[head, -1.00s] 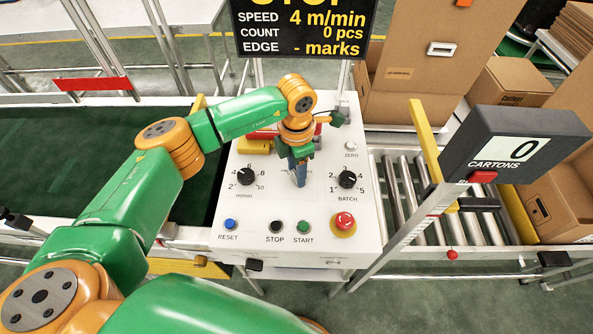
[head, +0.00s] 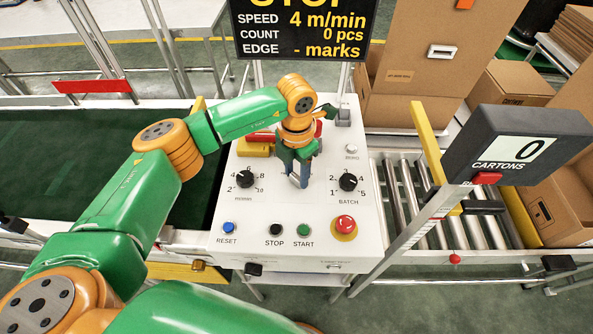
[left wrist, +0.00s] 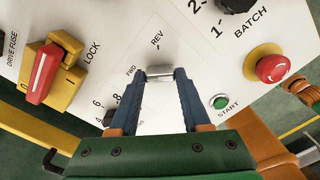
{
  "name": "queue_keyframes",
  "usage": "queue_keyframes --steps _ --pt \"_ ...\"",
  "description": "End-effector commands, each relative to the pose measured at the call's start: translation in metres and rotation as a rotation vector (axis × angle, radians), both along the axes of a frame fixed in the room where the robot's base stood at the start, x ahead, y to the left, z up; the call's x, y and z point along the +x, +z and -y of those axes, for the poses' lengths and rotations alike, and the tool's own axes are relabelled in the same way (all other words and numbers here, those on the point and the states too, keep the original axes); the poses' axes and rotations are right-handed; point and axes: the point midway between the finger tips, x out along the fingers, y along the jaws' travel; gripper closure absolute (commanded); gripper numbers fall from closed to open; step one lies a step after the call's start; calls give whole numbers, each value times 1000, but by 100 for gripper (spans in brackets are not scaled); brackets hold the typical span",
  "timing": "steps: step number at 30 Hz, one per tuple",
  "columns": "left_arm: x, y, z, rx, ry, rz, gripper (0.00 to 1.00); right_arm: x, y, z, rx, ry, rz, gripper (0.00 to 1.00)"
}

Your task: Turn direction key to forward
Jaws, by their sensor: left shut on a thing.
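The panel's direction key (left wrist: 160,73) shows in the left wrist view as a small silvery bar between my blue fingertips. The label REV (left wrist: 157,40) is above it and FWD (left wrist: 131,71) is to its left. Which label the key points to cannot be told. My left gripper (head: 299,180) reaches down onto the middle of the white control panel (head: 325,215) and is shut on the key; it also shows in the left wrist view (left wrist: 161,76). In the head view the gripper hides the key. My right gripper is not in view.
The speed knob (head: 245,179) and batch knob (head: 348,182) flank the gripper. Below are the reset (head: 228,228), stop (head: 276,229) and start (head: 304,230) buttons and the red emergency stop (head: 344,225). A yellow-red lock switch (left wrist: 45,75) is nearby. The display (head: 303,30) reads STOP.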

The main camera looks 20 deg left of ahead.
Motion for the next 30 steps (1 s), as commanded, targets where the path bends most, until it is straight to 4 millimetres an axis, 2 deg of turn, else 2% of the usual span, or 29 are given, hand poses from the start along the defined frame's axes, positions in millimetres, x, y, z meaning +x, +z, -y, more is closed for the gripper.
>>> queue_keyframes --steps 5,6,8,9,18,27,30 --pt "0 0 0 0 2 1 100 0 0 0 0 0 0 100" --pt "0 0 0 0 2 1 42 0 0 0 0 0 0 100" --pt "0 0 0 0 2 1 26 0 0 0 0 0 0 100" --pt "0 0 0 0 2 1 22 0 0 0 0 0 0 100" --pt "0 4 0 0 1 1 22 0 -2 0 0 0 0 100" --pt "1 61 0 -1 1 4 22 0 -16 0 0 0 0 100" --pt "0 69 0 0 1 1 22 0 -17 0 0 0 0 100"
